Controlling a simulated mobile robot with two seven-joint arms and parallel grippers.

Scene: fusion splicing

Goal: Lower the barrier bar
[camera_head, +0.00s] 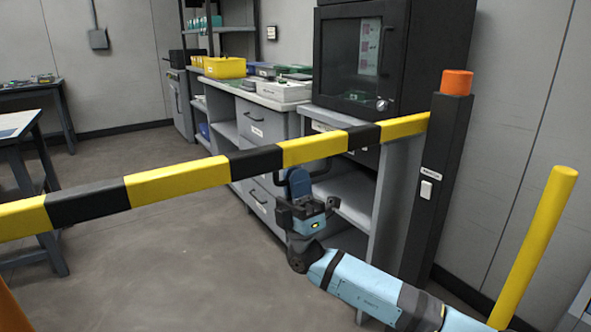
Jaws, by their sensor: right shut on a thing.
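The barrier bar (178,180), striped yellow and black, crosses the view from the left edge to a dark post (437,185) with an orange cap (456,83) at the right. The bar looks roughly level, slanting in the picture. Its left end is out of view. My right gripper (299,180) is at the bar's underside, right of its middle, and is shut on it. The fingertips are small and partly hidden, so the exact contact is hard to see. My left gripper is not in view.
A grey workbench (275,95) with drawers, bins and a dark cabinet (395,50) stands behind the bar. A yellow pole (535,245) stands at the right. Tables are at the left. The floor (150,260) under the bar is clear.

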